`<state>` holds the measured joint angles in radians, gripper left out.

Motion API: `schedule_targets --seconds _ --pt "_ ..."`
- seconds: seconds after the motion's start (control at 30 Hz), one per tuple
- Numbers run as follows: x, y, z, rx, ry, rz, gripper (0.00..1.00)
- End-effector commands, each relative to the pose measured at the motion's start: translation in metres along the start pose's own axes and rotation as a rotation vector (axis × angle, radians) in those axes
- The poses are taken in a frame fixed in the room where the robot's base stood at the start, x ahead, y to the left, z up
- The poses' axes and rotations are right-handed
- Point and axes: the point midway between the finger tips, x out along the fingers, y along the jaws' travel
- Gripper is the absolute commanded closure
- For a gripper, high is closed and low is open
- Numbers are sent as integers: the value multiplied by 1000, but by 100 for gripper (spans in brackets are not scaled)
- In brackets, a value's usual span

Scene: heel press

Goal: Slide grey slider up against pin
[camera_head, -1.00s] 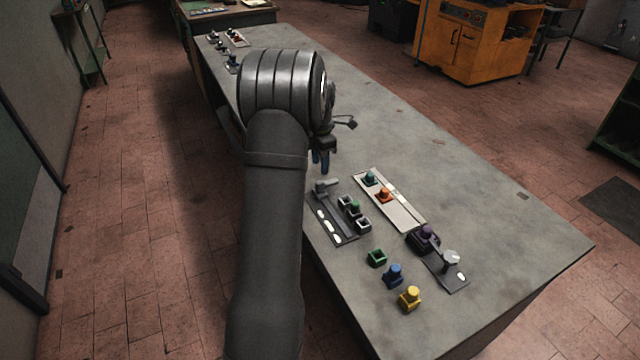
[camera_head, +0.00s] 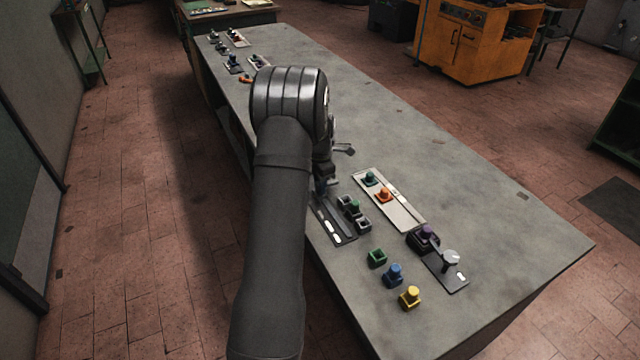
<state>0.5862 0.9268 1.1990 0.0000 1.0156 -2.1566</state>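A dark plate (camera_head: 336,226) with a long groove and several white marks lies near the bench's left edge. The grey slider, seen earlier at this plate's far end, is now hidden behind my gripper or too dark to make out. My gripper (camera_head: 321,187) points down at that far end, its dark blue fingertips low over the plate. Whether the fingers are open or closed, or touch the slider, I cannot tell. I cannot single out the pin for certain.
Right of the plate stand small grey holders (camera_head: 362,225), one with a green knob. Beyond lies a pale tray (camera_head: 403,213) with teal and orange pieces. Nearer are a green holder (camera_head: 376,258), blue (camera_head: 393,275) and yellow (camera_head: 410,298) pieces, and a second dark plate (camera_head: 455,281). The bench's right side is clear.

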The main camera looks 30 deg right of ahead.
Motion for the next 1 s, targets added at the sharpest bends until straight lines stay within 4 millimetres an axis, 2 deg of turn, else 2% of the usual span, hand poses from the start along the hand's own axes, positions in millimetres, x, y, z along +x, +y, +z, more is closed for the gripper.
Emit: schedule_targets --seconds 0.03,0.1,0.33,0.47,0.73,0.83,1.0 --pt "0 0 0 0 0 0 92" --pt "0 0 0 0 0 0 100" --pt "0 -6 0 1 0 -1 100" --pt "-1 -27 1 2 1 -1 100" --pt "-1 -86 0 2 1 -1 100" --pt "0 -98 0 1 0 -1 100" --pt "0 -103 0 0 0 -1 100"
